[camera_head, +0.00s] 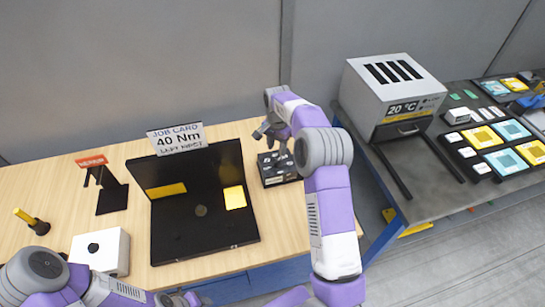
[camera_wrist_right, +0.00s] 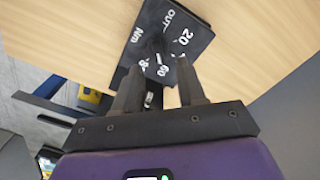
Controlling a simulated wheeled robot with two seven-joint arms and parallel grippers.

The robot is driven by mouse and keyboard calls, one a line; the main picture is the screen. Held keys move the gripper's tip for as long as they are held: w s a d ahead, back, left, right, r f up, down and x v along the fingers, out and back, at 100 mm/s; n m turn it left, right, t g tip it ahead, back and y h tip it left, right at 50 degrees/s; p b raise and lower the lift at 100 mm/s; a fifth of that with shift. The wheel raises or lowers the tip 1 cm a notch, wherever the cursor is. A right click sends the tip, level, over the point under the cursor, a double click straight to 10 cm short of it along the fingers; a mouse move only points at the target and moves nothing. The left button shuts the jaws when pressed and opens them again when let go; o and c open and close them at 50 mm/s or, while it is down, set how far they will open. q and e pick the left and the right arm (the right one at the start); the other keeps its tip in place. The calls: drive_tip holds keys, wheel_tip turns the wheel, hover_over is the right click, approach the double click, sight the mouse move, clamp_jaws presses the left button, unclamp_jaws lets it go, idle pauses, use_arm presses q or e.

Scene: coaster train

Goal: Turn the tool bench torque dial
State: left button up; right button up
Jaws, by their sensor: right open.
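The torque dial (camera_head: 280,170) is a black box with white numbers on the wooden bench, right of the black stand. In the right wrist view the dial (camera_wrist_right: 172,38) shows "20", "60", "Nm" and "OUT" around a dark centre; its pointer setting is unclear. My right gripper (camera_head: 272,134) is above the dial, apart from it as far as I can tell. In the wrist view the right gripper's fingers (camera_wrist_right: 160,85) are spread with nothing between them. The job card (camera_head: 177,138) reads "40 Nm". My left gripper (camera_head: 180,299) is at the bottom edge, partly cut off.
A black stand with yellow pads (camera_head: 205,232) fills the middle of the bench (camera_head: 60,195). A white box (camera_head: 100,250), a red-labelled holder (camera_head: 110,195) and a yellow-handled tool (camera_head: 35,222) stand left. A grey oven (camera_head: 390,95) is on the dark table at right.

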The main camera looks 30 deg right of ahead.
sight(277, 161)
drive_tip(key=shift+s+f, duration=0.15)
drive_tip(key=shift+f, duration=1.6)
drive_tip(key=shift+s+f, duration=0.15)
drive_tip(key=shift+f, duration=1.55)
clamp_jaws()
